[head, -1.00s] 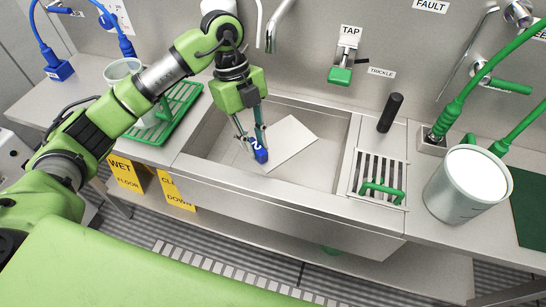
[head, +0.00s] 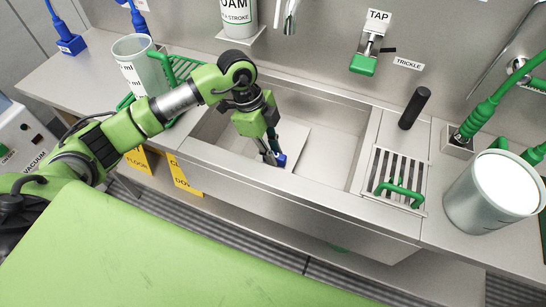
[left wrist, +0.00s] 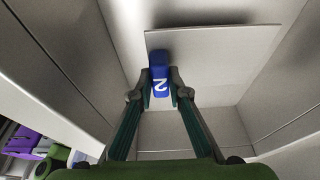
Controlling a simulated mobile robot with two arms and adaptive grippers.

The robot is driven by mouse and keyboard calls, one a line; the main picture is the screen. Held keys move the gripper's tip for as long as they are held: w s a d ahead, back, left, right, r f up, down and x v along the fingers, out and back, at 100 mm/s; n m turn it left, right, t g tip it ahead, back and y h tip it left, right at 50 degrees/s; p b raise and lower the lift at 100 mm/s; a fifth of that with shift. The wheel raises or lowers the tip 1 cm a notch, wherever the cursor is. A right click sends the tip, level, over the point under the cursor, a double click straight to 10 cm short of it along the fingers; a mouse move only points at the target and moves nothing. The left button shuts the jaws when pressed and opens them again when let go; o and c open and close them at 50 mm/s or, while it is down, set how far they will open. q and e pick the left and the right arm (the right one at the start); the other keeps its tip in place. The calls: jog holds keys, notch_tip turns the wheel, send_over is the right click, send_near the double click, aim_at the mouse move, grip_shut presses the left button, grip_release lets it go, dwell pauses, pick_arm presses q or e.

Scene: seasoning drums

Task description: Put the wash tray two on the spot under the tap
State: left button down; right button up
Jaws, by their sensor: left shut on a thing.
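Wash tray two is a flat pale metal plate (head: 294,140) with a blue grip tab (head: 281,160) at its near edge, marked "2" in the left wrist view (left wrist: 160,82). My left gripper (head: 274,158) is shut on the blue tab, and the plate reaches away from it inside the sink (head: 335,150). Whether the plate touches the sink floor I cannot tell. The tap spout (head: 289,16) hangs from the back wall above the sink. The marked spot is not distinguishable. My right gripper is out of view.
The sink's front wall and rim surround the tray. A slotted drain with a green handle (head: 400,192), a black knob (head: 414,108) and a large white-filled pail (head: 490,195) stand to the right. A measuring jug (head: 140,65) and green rack (head: 185,68) stand left.

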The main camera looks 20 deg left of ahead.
pick_arm(q)
notch_tip(320, 180, down, 3)
jog(key=c, duration=1.9)
grip_release()
jog(key=shift+s, duration=0.1)
jog(key=v, duration=1.2)
jog(key=shift+b, duration=0.35)
